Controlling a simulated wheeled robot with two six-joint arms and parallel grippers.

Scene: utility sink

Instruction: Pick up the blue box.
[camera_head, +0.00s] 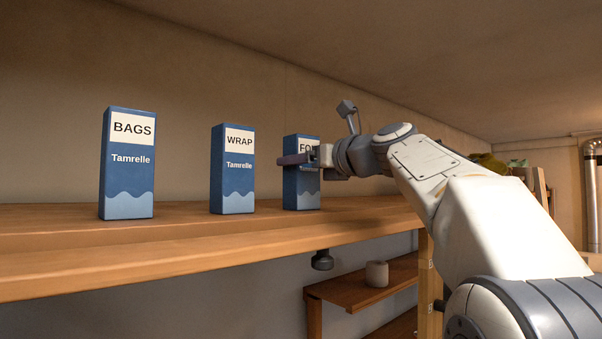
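Three upright blue boxes with white labels stand in a row on a wooden shelf (180,246). The left box (127,178) reads "BAGS", the middle box (233,185) reads "WRAP", and the right box (299,190) shows "FO", the rest of its label being hidden. My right gripper (304,158) reaches in from the right at the upper half of the right box. My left gripper is not in view.
A wall stands behind the boxes. The shelf is clear between the boxes and along its front. Below at right is a small wooden shelf (345,283) with a pale roll-shaped object (377,273) on it. A metal pipe (593,190) stands at the far right.

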